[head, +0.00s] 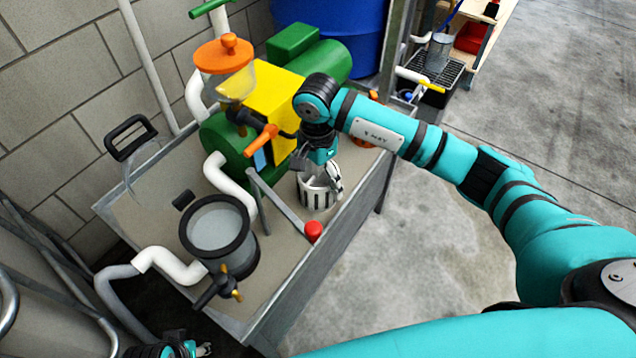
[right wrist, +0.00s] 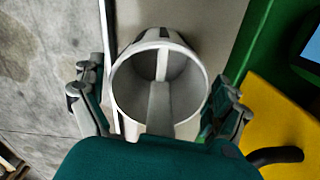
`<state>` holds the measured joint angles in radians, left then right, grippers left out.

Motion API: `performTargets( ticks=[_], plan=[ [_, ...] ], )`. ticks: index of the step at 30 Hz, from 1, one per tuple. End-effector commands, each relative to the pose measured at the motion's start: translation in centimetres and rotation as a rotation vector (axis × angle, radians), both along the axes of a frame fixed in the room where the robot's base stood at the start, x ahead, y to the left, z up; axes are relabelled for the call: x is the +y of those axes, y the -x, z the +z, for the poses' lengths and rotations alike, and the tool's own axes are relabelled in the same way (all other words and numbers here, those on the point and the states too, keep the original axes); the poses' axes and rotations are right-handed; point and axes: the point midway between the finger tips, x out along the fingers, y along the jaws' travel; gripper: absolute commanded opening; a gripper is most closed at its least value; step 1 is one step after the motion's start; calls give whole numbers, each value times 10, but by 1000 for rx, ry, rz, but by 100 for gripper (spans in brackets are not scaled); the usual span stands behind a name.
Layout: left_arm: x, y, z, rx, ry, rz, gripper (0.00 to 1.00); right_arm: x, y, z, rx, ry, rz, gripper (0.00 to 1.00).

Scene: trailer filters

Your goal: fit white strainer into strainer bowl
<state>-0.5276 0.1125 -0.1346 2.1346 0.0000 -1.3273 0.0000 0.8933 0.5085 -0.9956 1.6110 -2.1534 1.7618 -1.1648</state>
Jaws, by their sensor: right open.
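The white strainer (head: 317,197) is a slotted, open-topped cup standing upright on the grey bench, right of centre in the head view. My right gripper (head: 318,170) is just above it, pointing down. In the right wrist view the strainer (right wrist: 133,88) shows its round rim and inner bar between the spread fingers of my right gripper (right wrist: 157,98), with gaps on both sides. The strainer bowl (head: 215,228), grey with a black rim, is at the left front of the bench, with pale contents or inner floor. My left gripper (head: 183,350) is partly visible at the bottom edge.
A grey lever with a red knob (head: 313,231) lies between bowl and strainer. A green and yellow pump (head: 275,105) with an orange-lidded clear pot (head: 226,60) stands behind. White pipes (head: 170,265) run beside the bowl. A black-handled lid (head: 131,138) is at the back left.

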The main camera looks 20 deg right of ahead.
Motion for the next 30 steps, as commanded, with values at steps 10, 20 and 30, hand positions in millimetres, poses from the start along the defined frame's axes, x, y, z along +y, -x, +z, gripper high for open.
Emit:
performTargets(
  ticks=[10,20,30],
  plan=[
    [0,0,0,0,0,0,34,0,0,1,0,0,0,71],
    [0,0,0,0,0,0,34,0,0,1,-1,0,0,53],
    [0,-1,0,-2,0,0,34,0,-1,9,-4,0,0,52]
  ],
)
